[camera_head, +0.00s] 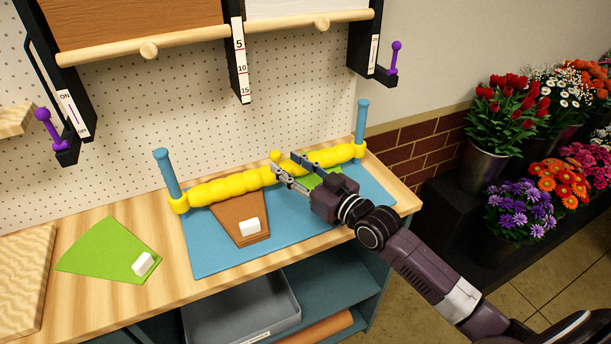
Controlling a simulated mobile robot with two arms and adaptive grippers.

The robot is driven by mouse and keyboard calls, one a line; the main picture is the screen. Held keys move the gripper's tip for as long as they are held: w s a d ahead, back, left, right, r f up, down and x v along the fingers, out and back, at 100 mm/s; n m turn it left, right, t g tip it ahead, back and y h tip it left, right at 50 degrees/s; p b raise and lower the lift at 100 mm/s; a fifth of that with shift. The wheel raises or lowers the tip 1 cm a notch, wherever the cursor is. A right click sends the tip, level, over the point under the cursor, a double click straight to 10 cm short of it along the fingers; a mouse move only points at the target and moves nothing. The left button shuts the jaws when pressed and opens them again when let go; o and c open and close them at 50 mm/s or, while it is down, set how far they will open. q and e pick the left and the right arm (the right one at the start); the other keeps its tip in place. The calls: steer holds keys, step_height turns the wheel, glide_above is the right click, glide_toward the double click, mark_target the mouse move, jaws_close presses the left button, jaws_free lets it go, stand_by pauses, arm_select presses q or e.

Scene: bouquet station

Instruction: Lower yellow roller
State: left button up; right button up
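The yellow roller (231,186) is a bumpy yellow bar with a ring at each end. The rings sit around two upright blue posts, the left post (167,174) and the right post (361,122). A small yellow knob (275,156) stands up at the roller's middle. My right gripper (284,163) is at the roller's middle, its two fingers spread apart with the tips close to the knob. Nothing shows held between them; contact with the roller is unclear. The roller lies over or just above the back of a brown wrap sheet (232,218) on a blue mat (207,256). My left gripper is out of view.
A white block (249,226) lies on the brown sheet. A green sheet (322,180) lies partly behind my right gripper. Another green sheet (100,249) with a white block (143,263) lies left. Potted flowers (503,121) stand right of the table.

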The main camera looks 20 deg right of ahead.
steer(key=v, duration=0.6)
steer(key=shift+s, duration=0.3)
